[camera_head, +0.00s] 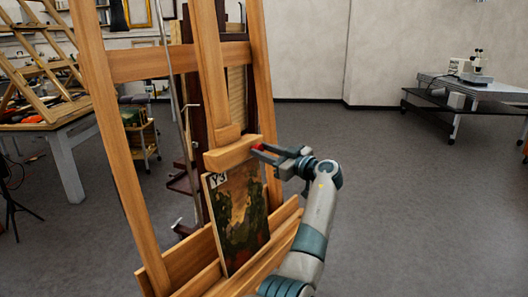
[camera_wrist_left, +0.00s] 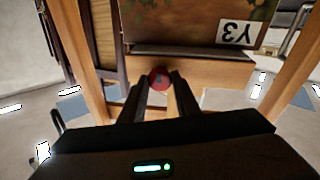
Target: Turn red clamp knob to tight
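The red clamp knob (camera_head: 257,147) sits on the front of the wooden clamp block (camera_head: 233,153) of the easel, above a painting (camera_head: 238,215) marked Y3. My left gripper (camera_head: 268,151) is at the knob, reaching it from the right. In the left wrist view, which is upside down, the round red knob (camera_wrist_left: 160,77) shows between the tips of my left gripper (camera_wrist_left: 160,84). The fingers are apart, one on each side of the knob; whether they touch it is not clear. The knob's turn position cannot be read. My right gripper is not in view.
The easel's wooden uprights (camera_head: 115,150) and lower ledge (camera_head: 262,262) stand close around my left arm. A table with wooden frames (camera_head: 65,150) is at the left. A dark bench (camera_head: 485,92) stands at the far right. The floor (camera_head: 420,190) on the right is clear.

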